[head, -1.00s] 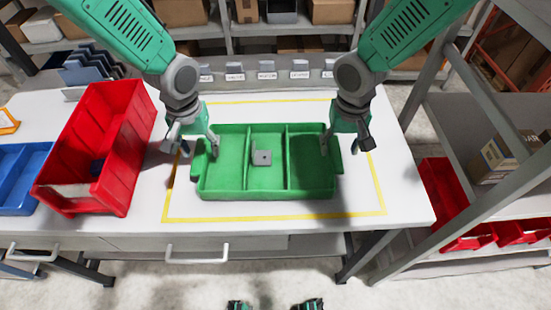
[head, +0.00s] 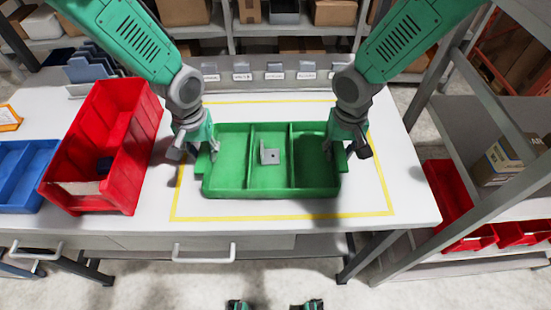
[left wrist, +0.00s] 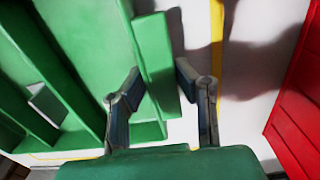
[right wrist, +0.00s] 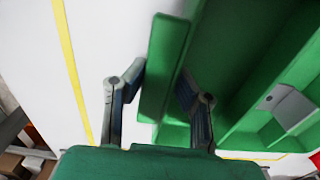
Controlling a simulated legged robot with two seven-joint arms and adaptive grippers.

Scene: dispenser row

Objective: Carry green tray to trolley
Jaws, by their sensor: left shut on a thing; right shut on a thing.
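The green tray (head: 270,193) lies on the white table inside a yellow outline, with compartments split by two dividers. A small grey bracket (head: 269,157) sits in its middle compartment. My left gripper (head: 205,148) is shut on the tray's left end; the left wrist view shows the gripper (left wrist: 158,72) with its fingers either side of the green end rim (left wrist: 157,60). My right gripper (head: 336,148) is shut on the tray's right end; the right wrist view shows the gripper (right wrist: 162,75) astride that rim (right wrist: 165,60). I cannot tell any gap under the tray. No trolley is clearly identifiable.
A red bin (head: 120,120) stands left of the tray, with a blue bin (head: 25,175) beyond it. Grey bracket-like parts and labels (head: 275,72) line the table's back. A grey shelf rack (head: 470,125) with red bins (head: 450,205) stands at the right. Table front is clear.

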